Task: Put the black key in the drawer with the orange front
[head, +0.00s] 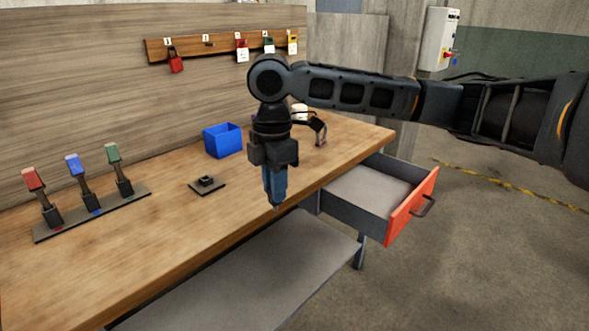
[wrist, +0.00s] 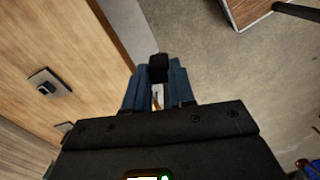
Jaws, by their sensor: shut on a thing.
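My gripper (head: 275,198) points straight down above the front edge of the workbench, left of the drawer. In the wrist view its blue fingers (wrist: 158,92) are closed on the black key (wrist: 158,68), whose dark end shows between the fingertips. The key is mostly hidden by the fingers, and I cannot make it out clearly in the head view. The drawer with the orange front (head: 412,206) is pulled open under the right end of the bench. Its grey floor (head: 366,191) looks empty where I can see it.
On the bench (head: 150,245) are a small black base (head: 207,184), a blue bin (head: 223,140) and a strip with red, blue and green handles (head: 95,212). Padlocks hang on a wall board (head: 220,47). A grey lower shelf (head: 250,285) lies below. Floor right of the drawer is clear.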

